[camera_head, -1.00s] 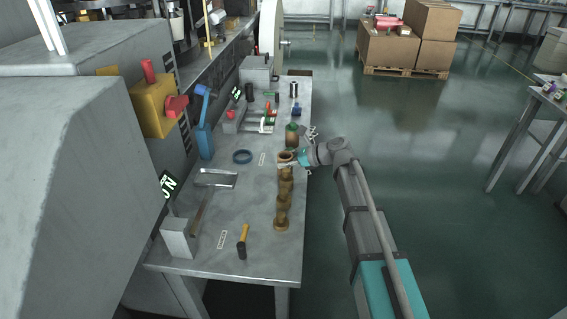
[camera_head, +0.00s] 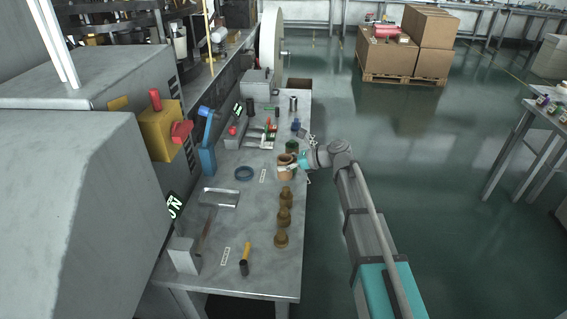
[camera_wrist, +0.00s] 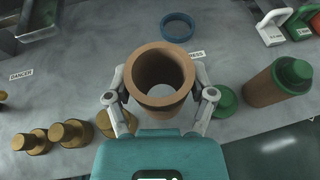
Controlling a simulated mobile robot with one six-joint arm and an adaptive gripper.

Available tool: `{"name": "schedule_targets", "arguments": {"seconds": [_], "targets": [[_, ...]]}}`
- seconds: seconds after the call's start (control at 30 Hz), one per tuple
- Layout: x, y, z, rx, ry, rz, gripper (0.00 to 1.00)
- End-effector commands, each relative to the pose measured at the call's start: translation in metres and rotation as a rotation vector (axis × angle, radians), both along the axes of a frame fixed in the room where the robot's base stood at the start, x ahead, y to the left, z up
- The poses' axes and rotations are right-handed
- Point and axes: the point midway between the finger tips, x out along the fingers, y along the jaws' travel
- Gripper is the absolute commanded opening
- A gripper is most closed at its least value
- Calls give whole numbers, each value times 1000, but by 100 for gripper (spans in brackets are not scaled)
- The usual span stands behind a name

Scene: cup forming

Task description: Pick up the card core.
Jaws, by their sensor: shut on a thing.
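The card core is a brown, open-ended tube (camera_wrist: 160,66), seen from above in the wrist view. My gripper (camera_wrist: 160,98) has one finger on each side of the tube and is shut on it. In the head view the tube (camera_head: 286,173) is at the right edge of the grey bench (camera_head: 260,205), with my gripper (camera_head: 298,164) reaching it from the right. The tube looks upright. I cannot tell whether its lower end touches the bench.
Several brown stepped pieces (camera_head: 284,216) stand in a row nearer the front. A green-lidded brown bottle (camera_wrist: 277,82) and a small green cap (camera_wrist: 223,102) are to the right.

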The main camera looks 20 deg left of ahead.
Motion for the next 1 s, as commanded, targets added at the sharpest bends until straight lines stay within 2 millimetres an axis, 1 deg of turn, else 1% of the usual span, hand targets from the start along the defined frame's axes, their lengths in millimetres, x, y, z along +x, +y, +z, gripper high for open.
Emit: {"name": "schedule_targets", "arguments": {"seconds": [0.03, 0.2, 0.33, 0.53, 1.0], "targets": [[0, 0, 11, 0, 0, 0, 24], [0, 0, 24, 0, 0, 0, 24], [0, 0, 30, 0, 0, 0, 24], [0, 0, 34, 0, 0, 0, 24], [0, 1, 34, 0, 0, 1, 24]]}}
